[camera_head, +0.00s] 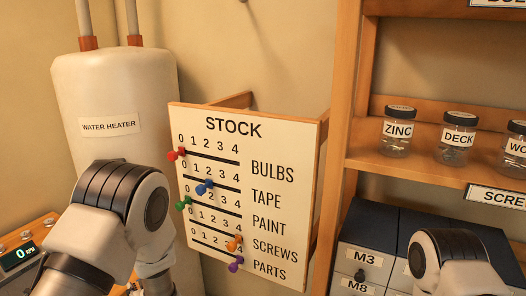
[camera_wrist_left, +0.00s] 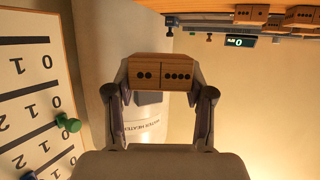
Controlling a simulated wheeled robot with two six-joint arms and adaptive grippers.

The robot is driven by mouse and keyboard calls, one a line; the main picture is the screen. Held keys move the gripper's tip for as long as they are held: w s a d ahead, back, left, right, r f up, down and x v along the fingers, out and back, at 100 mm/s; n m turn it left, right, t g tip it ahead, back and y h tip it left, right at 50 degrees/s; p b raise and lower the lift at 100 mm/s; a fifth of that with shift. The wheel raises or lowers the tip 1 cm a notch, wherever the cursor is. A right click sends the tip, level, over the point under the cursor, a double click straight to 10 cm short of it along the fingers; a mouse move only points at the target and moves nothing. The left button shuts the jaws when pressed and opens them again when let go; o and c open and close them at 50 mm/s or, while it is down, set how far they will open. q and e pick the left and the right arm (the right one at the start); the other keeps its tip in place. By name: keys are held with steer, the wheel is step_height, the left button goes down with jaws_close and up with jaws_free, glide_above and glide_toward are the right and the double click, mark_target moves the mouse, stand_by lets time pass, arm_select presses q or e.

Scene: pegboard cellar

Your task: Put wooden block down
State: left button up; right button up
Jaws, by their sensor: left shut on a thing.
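The wooden block (camera_wrist_left: 146,72) is brown with black dots and a dark line down its middle, like a domino. In the left wrist view, my left gripper (camera_wrist_left: 161,84) is shut on it, with one finger at each end. I see no surface touching the block there. In the head view, my left arm hides the gripper and block. My right arm shows at the lower right, but its gripper is out of view.
A bench (camera_wrist_left: 215,19) bears other dotted wooden blocks (camera_wrist_left: 252,13) and a small display (camera_wrist_left: 241,42). The stock board (camera_head: 222,205) with coloured pegs and the water heater (camera_head: 110,85) stand close to my left arm. Jars (camera_head: 397,138) stand on a shelf at right.

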arm_select(q)
steer(key=d+m+t+h, duration=0.3)
steer(key=d+m+h, duration=0.55)
steer(key=d, duration=0.55)
steer(key=a+n+y, duration=0.2)
steer(key=a, duration=0.2)
steer(key=a+n+g+y, duration=0.1)
steer(key=a+n+y, duration=0.1)
steer(key=a, duration=0.1)
steer(key=w+a+n+y, duration=0.1)
steer(key=a+n+y, duration=0.1)
steer(key=a, duration=0.2)
steer(key=shift+a+n+g+y, duration=0.25)
steer(key=shift+a+n+g, duration=0.05)
steer(key=shift+n, duration=0.05)
steer(key=s+a+f+n+g+y, duration=0.3)
steer(key=s+a+n+g+y, duration=0.1)
steer(key=a, duration=0.4)
steer(key=n+g+y, duration=0.1)
steer(key=n+g, duration=0.1)
steer(key=shift+s+n, duration=0.25)
steer(key=shift+n, duration=0.05)
steer(key=shift+a, duration=0.1)
steer(key=shift+r, duration=0.1)
